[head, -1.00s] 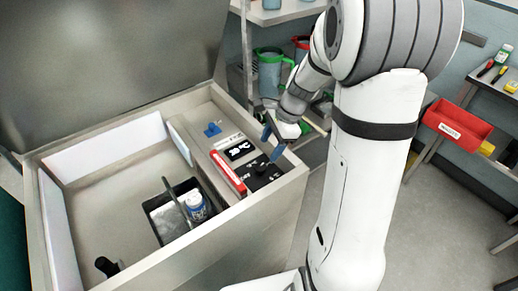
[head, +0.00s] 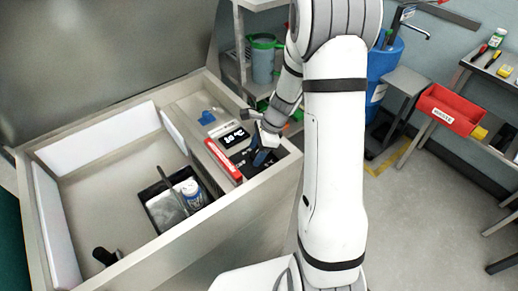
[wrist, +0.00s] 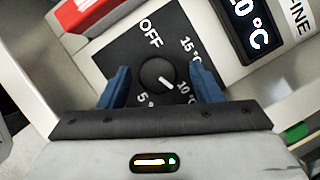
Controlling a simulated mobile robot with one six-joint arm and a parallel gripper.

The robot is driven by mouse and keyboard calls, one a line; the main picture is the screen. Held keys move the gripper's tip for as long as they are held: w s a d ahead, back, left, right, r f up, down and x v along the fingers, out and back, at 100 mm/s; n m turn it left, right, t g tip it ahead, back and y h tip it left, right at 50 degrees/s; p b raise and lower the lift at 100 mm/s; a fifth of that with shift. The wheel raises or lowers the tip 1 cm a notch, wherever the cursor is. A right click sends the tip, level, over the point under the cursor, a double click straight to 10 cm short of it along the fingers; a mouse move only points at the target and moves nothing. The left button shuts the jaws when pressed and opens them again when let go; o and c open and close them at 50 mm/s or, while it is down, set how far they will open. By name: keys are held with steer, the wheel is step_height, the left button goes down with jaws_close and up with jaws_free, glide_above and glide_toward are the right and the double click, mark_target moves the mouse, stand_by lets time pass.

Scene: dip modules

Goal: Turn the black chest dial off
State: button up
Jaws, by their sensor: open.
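The black dial (wrist: 158,74) is a round knob on a black plate (wrist: 110,52) marked OFF, 5, 10 °C and 15 °C. Its white pointer line points to the lower right, toward the 10 °C mark, away from OFF at the top. My gripper (wrist: 160,68) is open, with one blue finger on each side of the dial and gaps visible between fingers and knob. In the head view my gripper (head: 262,155) is over the black plate at the right rim of the chest (head: 240,215) and hides the dial.
A display (head: 235,138) showing a °C reading sits beside the plate. A red bar (head: 223,160) lies along the inner edge. A blue clip (head: 207,117) is farther back on the rim.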

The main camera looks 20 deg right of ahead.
steer(key=shift+c, duration=0.2)
steer(key=c, duration=0.9)
steer(key=shift+d, duration=0.15)
steer(key=shift+c, duration=0.2)
steer(key=shift+r, duration=0.1)
steer(key=shift+w+r, duration=0.1)
steer(key=shift+w, duration=0.05)
